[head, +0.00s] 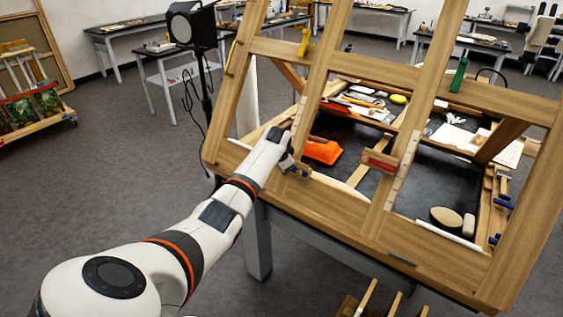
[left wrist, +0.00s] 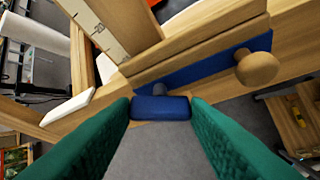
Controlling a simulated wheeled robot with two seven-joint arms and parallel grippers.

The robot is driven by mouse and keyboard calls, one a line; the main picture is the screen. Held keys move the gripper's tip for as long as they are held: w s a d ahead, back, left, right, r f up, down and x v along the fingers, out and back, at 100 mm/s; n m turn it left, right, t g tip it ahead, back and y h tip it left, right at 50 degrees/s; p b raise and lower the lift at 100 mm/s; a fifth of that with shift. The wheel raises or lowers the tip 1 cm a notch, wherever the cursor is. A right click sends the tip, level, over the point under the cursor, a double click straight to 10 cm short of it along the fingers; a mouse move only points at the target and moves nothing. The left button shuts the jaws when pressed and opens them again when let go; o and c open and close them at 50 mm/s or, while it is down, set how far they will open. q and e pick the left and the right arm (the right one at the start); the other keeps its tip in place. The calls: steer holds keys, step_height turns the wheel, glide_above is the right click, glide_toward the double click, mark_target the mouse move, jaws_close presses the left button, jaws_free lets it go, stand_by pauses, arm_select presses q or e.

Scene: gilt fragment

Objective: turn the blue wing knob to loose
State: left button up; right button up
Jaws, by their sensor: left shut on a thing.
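The blue wing knob (left wrist: 160,107) shows in the left wrist view, its wide bar lying across the picture between the fingertips. A short stem joins it to a blue strip (left wrist: 205,67) on a wooden bar behind it. My left gripper (left wrist: 160,110) is shut on the knob, with one green ridged finger at each end of the bar. In the head view my left gripper (head: 293,166) is at the lower left of the wooden easel frame (head: 350,205) and hides the knob. My right gripper is not in view.
A round wooden knob (left wrist: 257,68) sticks out beside the wing knob. On the frame are a red block (head: 380,162), a green handle (head: 459,75) and a yellow piece (head: 304,42). An orange object (head: 322,150) lies behind it. A black lamp (head: 190,25) stands at left.

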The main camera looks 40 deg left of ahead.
arm_select(q)
steer(key=shift+s+a+f+n+h+b, duration=0.1)
steer(key=shift+n+h+b, duration=0.25)
steer(key=shift+n+h, duration=0.6)
steer(key=shift+a+f+n+h+b, duration=0.1)
steer(key=shift+n+h+b, duration=0.2)
steer(key=shift+n+h, duration=0.6)
steer(key=shift+n, duration=0.35)
steer(key=o, duration=1)
steer(key=shift+a+r, duration=0.1)
steer(key=shift+r, duration=0.15)
steer(key=b+v, duration=0.1)
steer(key=v, duration=0.5)
steer(key=b+v, duration=0.1)
steer(key=v, duration=0.4)
steer(key=shift+d+r, duration=0.2)
steer(key=shift+r, duration=0.2)
